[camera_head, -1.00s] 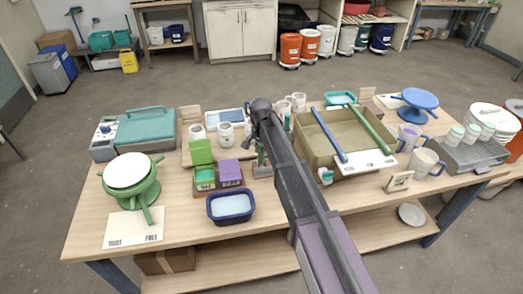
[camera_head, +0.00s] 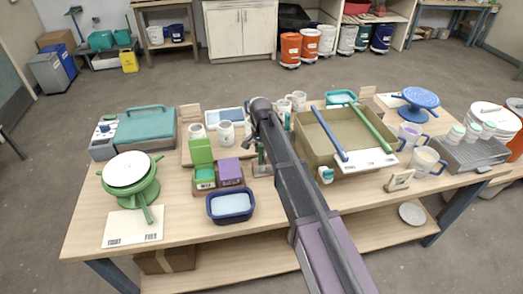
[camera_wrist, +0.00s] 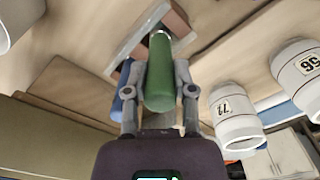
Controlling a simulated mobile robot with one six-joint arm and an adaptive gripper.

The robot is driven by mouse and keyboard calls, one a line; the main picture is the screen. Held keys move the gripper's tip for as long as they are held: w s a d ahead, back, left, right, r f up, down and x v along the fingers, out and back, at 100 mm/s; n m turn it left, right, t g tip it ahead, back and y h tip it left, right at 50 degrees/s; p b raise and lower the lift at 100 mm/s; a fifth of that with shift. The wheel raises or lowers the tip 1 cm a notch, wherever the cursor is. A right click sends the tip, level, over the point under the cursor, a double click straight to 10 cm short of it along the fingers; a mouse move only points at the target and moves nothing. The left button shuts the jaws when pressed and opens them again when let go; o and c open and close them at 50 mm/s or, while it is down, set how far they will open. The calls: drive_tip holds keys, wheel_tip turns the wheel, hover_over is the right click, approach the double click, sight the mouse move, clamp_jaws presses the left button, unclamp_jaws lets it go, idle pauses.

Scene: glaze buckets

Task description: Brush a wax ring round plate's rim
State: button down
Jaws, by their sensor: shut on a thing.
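The white plate (camera_head: 127,168) lies on a green banding wheel (camera_head: 149,190) at the left of the table. My gripper (camera_wrist: 160,78) is shut on a thick green handle (camera_wrist: 158,95), with a finger on either side. A blue handle (camera_wrist: 126,78) stands just beside the left finger in the wrist view. The green handle's far end points at a small stand (camera_wrist: 175,22), which also shows in the head view (camera_head: 262,170); I cannot tell whether it still rests there. The brush tip is hidden. A blue tub (camera_head: 230,216) of pale liquid stands at the front.
Green and purple boxes (camera_head: 229,167) stand between wheel and stand. White mugs (camera_head: 226,133) sit on a board behind. A large olive basin (camera_head: 321,153) with blue and green rods across it stands right of my arm.

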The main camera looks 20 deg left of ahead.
drive_tip(key=shift+f+b, duration=0.5)
drive_tip(key=shift+f, duration=0.1)
idle(1.0)
drive_tip(key=shift+c, duration=1.8)
unclamp_jaws()
drive_tip(key=o, duration=0.4)
drive_tip(key=shift+c, duration=0.2)
drive_tip(key=shift+r, duration=0.2)
drive_tip(key=shift+r+p, duration=3.35)
drive_tip(key=shift+p, duration=0.15)
